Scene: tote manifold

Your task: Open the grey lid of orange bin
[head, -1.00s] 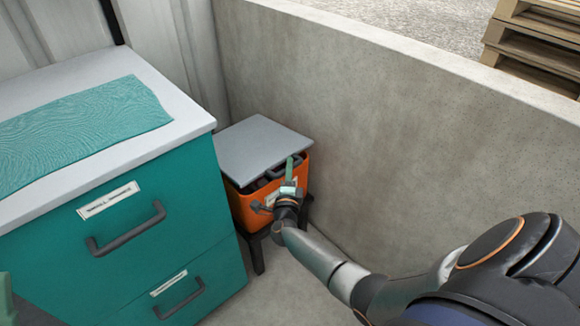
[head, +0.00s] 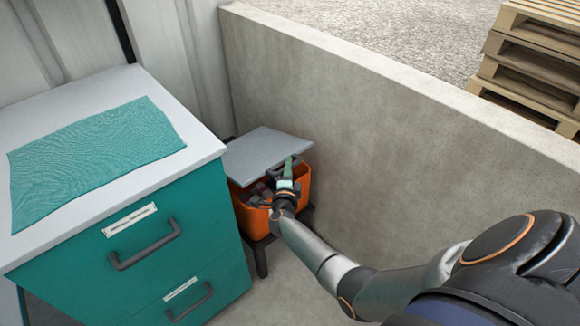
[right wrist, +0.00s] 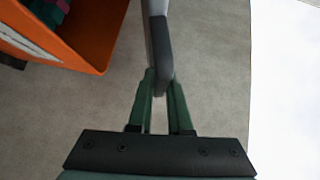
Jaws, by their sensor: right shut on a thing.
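The orange bin (head: 303,188) stands on a dark low stand between the teal cabinet and the concrete wall. Its grey lid (head: 262,147) is tilted up at the near side, and dark and reddish contents show under it. My right gripper (head: 289,165) is at the lid's near edge, shut on its dark handle (head: 299,161). In the right wrist view, the green fingers (right wrist: 160,88) close around the handle (right wrist: 164,60), with the bin's orange rim (right wrist: 98,68) at upper left. My left gripper is not in view.
The teal cabinet (head: 80,262) with dark drawer handles stands close on the left, a teal cloth (head: 95,155) on its top. The concrete wall (head: 400,165) runs behind and right of the bin. Wooden pallets (head: 535,60) lie beyond it.

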